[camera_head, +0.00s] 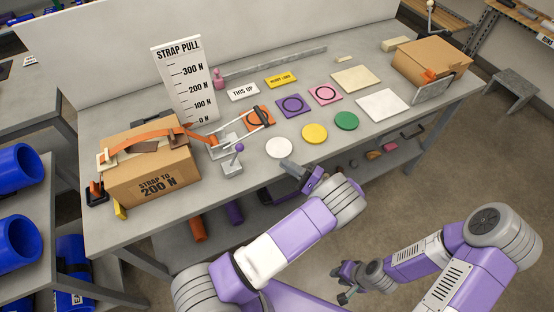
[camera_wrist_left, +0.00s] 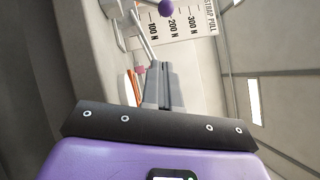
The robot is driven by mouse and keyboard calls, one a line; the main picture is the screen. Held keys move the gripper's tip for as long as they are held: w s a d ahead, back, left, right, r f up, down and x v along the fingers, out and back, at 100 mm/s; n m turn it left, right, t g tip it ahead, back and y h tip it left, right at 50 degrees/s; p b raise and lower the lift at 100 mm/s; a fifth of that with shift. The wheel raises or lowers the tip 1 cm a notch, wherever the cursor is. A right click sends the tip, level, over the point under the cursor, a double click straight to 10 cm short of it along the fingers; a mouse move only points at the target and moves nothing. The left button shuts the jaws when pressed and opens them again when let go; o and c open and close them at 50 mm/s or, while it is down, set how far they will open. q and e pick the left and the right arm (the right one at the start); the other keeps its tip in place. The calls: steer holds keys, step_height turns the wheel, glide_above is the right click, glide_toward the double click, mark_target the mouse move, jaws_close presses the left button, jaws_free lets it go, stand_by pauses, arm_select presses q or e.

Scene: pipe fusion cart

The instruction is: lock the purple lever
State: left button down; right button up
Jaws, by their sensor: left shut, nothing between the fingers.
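The purple lever (camera_head: 239,147) is a short stalk with a purple ball knob, standing up from a small grey metal base (camera_head: 231,167) at the table's front, right of the strapped box. In the left wrist view its purple knob (camera_wrist_left: 166,7) is at the top edge, partly cut off. My left gripper (camera_head: 285,164) is right of the lever, near the table's front edge, apart from it. Its fingers (camera_wrist_left: 158,82) are together and empty. My right gripper (camera_head: 345,284) hangs low in front of the table; its finger opening is too small to tell.
The cardboard box (camera_head: 150,175) with an orange strap is left of the lever. A metal tensioner (camera_head: 227,140) is just behind it, and the strap pull scale (camera_head: 183,80) stands further back. White (camera_head: 279,147), yellow (camera_head: 314,133) and green (camera_head: 346,121) discs lie to the right.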

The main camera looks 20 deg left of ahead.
arm_select(q)
steer(key=p+x, duration=0.1)
steer(key=x, duration=0.8)
steer(key=shift+s+r, duration=0.1)
steer(key=shift+r, duration=0.05)
steer(key=shift+s+a+r, duration=0.45)
steer(key=shift+s+a, duration=0.35)
steer(key=shift+s+a+r, duration=0.15)
steer(key=shift+s+a, duration=0.25)
steer(key=shift+a, duration=0.05)
steer(key=shift+d+r, duration=0.1)
